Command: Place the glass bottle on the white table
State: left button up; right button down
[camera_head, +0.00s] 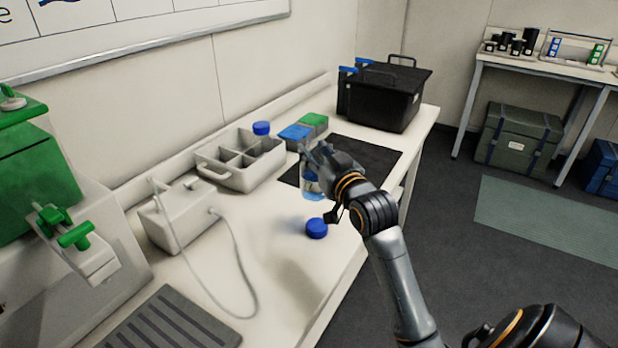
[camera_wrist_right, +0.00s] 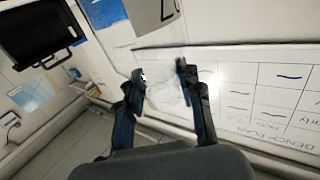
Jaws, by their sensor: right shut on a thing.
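My right gripper (camera_head: 318,157) is shut on a clear glass bottle (camera_head: 311,184) with a bluish lower part, over the white table (camera_head: 270,278). The gripper hides part of the bottle. I cannot tell whether the bottle's base touches the surface below. In the right wrist view, the two fingers of the gripper (camera_wrist_right: 158,88) stand apart with a faint, see-through shape between them. My left gripper is not in view.
A round blue cap (camera_head: 316,228) shows near the table's front edge. A divided grey caddy (camera_head: 215,174), a black mat (camera_head: 376,155), blue and green boxes (camera_head: 296,132) and a black crate (camera_head: 378,101) stand behind. A white device (camera_head: 178,215) with a cable stands left.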

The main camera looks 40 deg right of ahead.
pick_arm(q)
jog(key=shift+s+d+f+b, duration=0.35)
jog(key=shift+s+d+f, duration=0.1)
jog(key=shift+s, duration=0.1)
pick_arm(e)
jog(key=w+d+f, duration=0.2)
jog(key=w+f, duration=0.3)
jog(key=f, duration=0.4)
jog(key=shift+f, duration=0.15)
jog(key=c, duration=0.9)
grip_release()
jog(key=shift+f, duration=0.1)
jog(key=shift+o, duration=0.2)
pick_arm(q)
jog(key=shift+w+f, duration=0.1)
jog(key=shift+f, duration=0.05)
pick_arm(e)
jog(key=s+a, duration=0.2)
jog(key=s, duration=0.9)
jog(key=shift+s+a, duration=0.2)
jog(key=shift+s, duration=0.15)
